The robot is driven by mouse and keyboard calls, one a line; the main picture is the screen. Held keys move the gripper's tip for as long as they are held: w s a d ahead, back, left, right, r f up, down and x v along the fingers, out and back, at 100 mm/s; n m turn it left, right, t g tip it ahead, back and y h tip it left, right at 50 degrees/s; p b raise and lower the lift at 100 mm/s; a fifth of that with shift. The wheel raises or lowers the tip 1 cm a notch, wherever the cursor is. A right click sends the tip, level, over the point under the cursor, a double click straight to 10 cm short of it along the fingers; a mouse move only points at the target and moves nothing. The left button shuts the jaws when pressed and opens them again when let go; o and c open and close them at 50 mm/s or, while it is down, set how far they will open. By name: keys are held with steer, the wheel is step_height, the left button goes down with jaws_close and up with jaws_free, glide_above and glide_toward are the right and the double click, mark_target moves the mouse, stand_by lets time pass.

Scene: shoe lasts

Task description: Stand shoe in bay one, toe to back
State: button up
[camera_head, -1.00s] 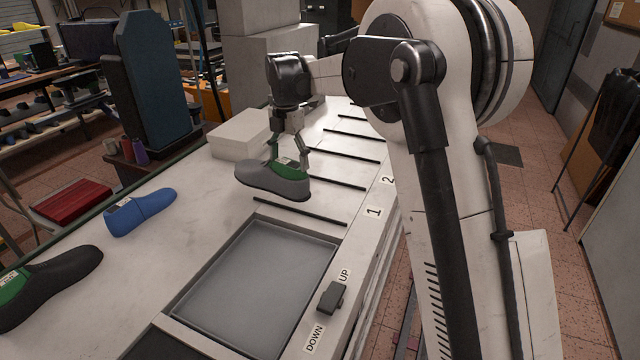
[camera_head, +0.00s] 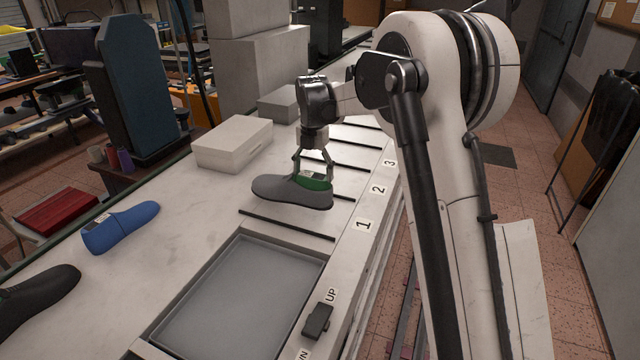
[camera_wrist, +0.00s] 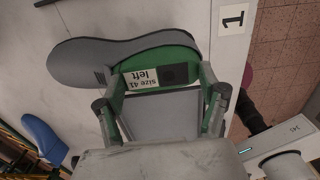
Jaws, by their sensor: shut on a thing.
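A grey shoe last with a green heel part (camera_head: 290,192) is held in my gripper (camera_head: 313,172). It lies level, toe to the left, away from the numbered edge, and heel towards that edge. It appears over bay one (camera_head: 345,213), beside the plate marked 1 (camera_head: 363,225); I cannot tell if its sole touches the table. In the wrist view the last (camera_wrist: 120,60) shows a label reading "size 41 left", and the gripper fingers (camera_wrist: 165,100) are shut on its green part. The plate marked 1 (camera_wrist: 233,18) is at upper right there.
Black strips (camera_head: 287,226) divide the bays. A grey recessed tray (camera_head: 240,300) lies in front, with an UP/DOWN switch (camera_head: 318,320) beside it. A blue last (camera_head: 120,227) and a black last (camera_head: 40,303) lie at left. A white box (camera_head: 232,145) stands behind the bays.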

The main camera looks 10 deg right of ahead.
steer(key=shift+w+d+f, duration=0.2)
steer(key=shift+d+f, duration=0.2)
steer(key=shift+d, duration=0.2)
steer(key=shift+w+d+f, duration=0.15)
steer(key=shift+d+f, duration=0.2)
steer(key=shift+d, duration=0.2)
steer(key=shift+f+p, duration=0.4)
steer(key=shift+f, duration=1.65)
steer(key=o, duration=1.9)
